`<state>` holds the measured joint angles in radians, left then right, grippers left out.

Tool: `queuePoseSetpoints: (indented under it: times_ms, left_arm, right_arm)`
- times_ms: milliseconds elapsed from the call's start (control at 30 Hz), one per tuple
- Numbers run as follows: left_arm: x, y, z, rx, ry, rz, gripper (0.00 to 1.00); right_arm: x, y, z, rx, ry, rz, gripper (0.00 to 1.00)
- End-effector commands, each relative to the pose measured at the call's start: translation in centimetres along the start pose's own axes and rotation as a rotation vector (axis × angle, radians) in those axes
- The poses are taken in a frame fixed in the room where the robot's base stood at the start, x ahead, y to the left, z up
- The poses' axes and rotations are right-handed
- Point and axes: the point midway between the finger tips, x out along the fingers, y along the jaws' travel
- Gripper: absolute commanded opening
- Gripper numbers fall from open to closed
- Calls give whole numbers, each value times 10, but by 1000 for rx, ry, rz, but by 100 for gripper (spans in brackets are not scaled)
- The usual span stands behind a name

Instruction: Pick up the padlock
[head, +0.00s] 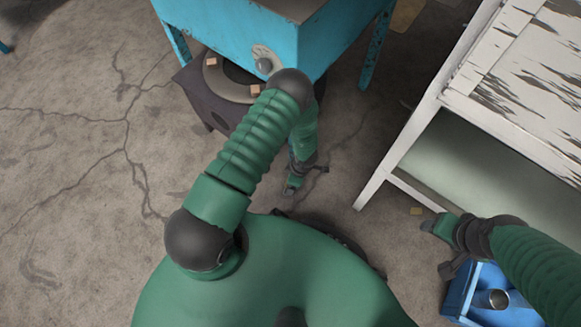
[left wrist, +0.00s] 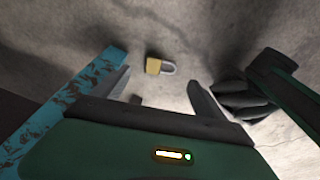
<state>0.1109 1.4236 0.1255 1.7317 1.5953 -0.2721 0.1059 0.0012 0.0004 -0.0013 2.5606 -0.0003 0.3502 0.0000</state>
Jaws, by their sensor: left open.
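A brass padlock (left wrist: 154,66) with a grey shackle (left wrist: 168,69) lies on the concrete floor in the left wrist view. It shows between and beyond the two fingers of my left gripper (left wrist: 159,86), which is open and empty, its fingers apart from the padlock. In the head view my left arm bends down past the blue table, and my left gripper (head: 291,188) is small there; I cannot make out the padlock under it. My right gripper (head: 434,229) is by the white bench, too small to tell whether it is open.
A blue table (head: 240,35) stands ahead, with a dark low stand (head: 192,88) under it. A white worn bench (head: 520,75) is at the right. Open floor is at left.

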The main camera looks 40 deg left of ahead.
Motion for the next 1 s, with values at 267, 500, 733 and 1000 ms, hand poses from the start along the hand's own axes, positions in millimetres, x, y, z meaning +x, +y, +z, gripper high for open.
queuePoseSetpoints:
  times_ms: [267, 500, 733, 1000]
  left_arm:
    - [37, 0, 0, 1, 1, 1, 82]
    - [79, -2, 0, 2, 1, 0, 82]
    - [82, -1, -2, 0, 1, 1, 82]
    - [81, -2, -1, 0, 1, 1, 53]
  right_arm:
    - [25, -1, 5, -3, 2, -1, 63]
    - [65, -1, 15, -2, 1, -1, 63]
    - [64, -1, 15, -2, 1, -1, 63]
    - [64, -1, 15, -2, 1, -1, 63]
